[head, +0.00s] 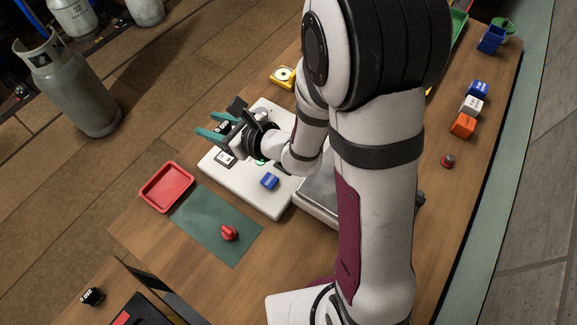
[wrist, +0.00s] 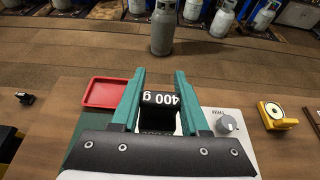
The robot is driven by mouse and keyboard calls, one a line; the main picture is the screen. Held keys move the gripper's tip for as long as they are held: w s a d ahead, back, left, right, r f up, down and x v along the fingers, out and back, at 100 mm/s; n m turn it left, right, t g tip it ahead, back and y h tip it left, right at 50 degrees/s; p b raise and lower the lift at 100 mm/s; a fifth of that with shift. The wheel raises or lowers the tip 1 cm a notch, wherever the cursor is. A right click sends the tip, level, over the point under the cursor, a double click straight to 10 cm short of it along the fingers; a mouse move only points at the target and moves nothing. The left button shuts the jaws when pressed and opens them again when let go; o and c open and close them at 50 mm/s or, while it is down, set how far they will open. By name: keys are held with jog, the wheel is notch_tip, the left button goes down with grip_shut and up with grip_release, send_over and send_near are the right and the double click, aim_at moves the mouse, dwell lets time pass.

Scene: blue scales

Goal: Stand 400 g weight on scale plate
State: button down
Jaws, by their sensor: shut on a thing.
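The black 400 g weight (wrist: 160,98) sits between the teal fingers of my gripper (wrist: 159,78), its white label showing upside down in the wrist view. In the head view my gripper (head: 210,126) is shut on the dark weight (head: 223,127), over the far left part of a white panel (head: 215,171). A grey metal scale plate (head: 318,190) lies right of the panel, partly hidden by my arm. The gripper is apart from that plate. The weight's underside is hidden.
A red tray (head: 167,187) and a green mat (head: 190,222) with a red object (head: 229,233) lie left of the panel. A small blue block (head: 269,181) is on the panel. A yellow item (head: 283,77) stands behind. Blocks, including an orange one (head: 463,126), line the right.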

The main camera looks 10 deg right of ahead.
jog(key=s+d+r, duration=0.1)
jog(key=s+d, duration=0.3)
jog(key=d, duration=0.8)
jog(key=s+d+r, duration=0.1)
jog(key=s+d, duration=0.3)
jog(key=d, duration=0.8)
jog(key=f, duration=0.6)
jog(key=s+f, duration=0.1)
jog(key=f, duration=0.2)
jog(key=shift+d+f, duration=0.25)
jog(key=shift+f, duration=0.15)
jog(key=shift+f, duration=0.1)
jog(key=shift+c, duration=2)
grip_release()
